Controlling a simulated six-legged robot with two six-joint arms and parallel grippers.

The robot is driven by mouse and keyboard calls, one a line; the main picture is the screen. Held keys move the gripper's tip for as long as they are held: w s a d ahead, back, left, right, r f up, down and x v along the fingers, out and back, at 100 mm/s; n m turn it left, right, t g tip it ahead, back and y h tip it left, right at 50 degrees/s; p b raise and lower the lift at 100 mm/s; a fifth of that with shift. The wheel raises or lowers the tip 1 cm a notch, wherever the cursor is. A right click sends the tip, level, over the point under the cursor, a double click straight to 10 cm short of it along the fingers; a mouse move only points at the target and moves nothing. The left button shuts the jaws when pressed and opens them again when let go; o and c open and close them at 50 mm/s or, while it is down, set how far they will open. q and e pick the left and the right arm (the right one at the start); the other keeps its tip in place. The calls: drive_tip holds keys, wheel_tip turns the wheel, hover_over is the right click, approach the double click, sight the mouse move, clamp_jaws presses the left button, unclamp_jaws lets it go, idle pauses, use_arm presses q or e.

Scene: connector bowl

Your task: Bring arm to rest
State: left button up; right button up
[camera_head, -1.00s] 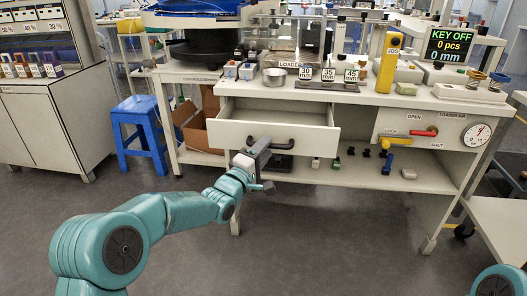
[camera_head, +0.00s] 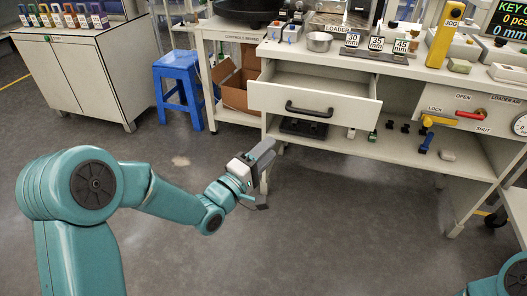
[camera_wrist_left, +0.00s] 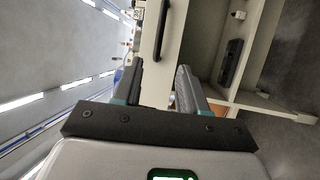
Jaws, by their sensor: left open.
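My left gripper (camera_head: 262,160) hangs in front of the workbench, lower left of the open drawer (camera_head: 340,97). In the left wrist view its two fingers (camera_wrist_left: 158,85) stand apart with nothing between them. The drawer's dark handle (camera_head: 309,109) is clear of the fingers in the head view; it also shows in the left wrist view (camera_wrist_left: 163,28). Of my right arm only a teal part shows at the lower right corner of the head view; its gripper is out of view.
A blue stool (camera_head: 181,88) and an open cardboard box (camera_head: 238,80) stand left of the bench. A metal bowl (camera_head: 319,41) and number blocks sit on the bench top. A lower shelf (camera_head: 350,141) holds small parts. The floor (camera_head: 330,235) before the bench is clear.

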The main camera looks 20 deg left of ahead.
use_arm(q)
drive_tip(key=shift+s+a, duration=0.2)
drive_tip(key=shift+s, duration=0.25)
drive_tip(key=shift+f, duration=0.1)
drive_tip(key=s+d+f+g+y, duration=0.15)
drive_tip(key=s+f+g, duration=0.25)
drive_tip(key=f, duration=0.8)
drive_tip(key=s+d+f+g+y, duration=0.1)
drive_tip(key=s+f+g+y, duration=0.2)
drive_tip(key=f, duration=0.9)
drive_tip(key=s+d+f+m+g, duration=0.1)
drive_tip(key=s+f+m+g, duration=0.45)
drive_tip(key=s, duration=0.45)
drive_tip(key=s+f+m+g, duration=0.4)
drive_tip(key=s+f+g, duration=0.15)
drive_tip(key=s, duration=0.55)
wheel_tip(320, 180, up, 32)
drive_tip(key=d+m+p, duration=0.1)
drive_tip(key=p, duration=3.1)
drive_tip(key=shift+s+h+p, duration=0.3)
drive_tip(key=shift+s+h, duration=0.05)
drive_tip(key=shift+s, duration=0.05)
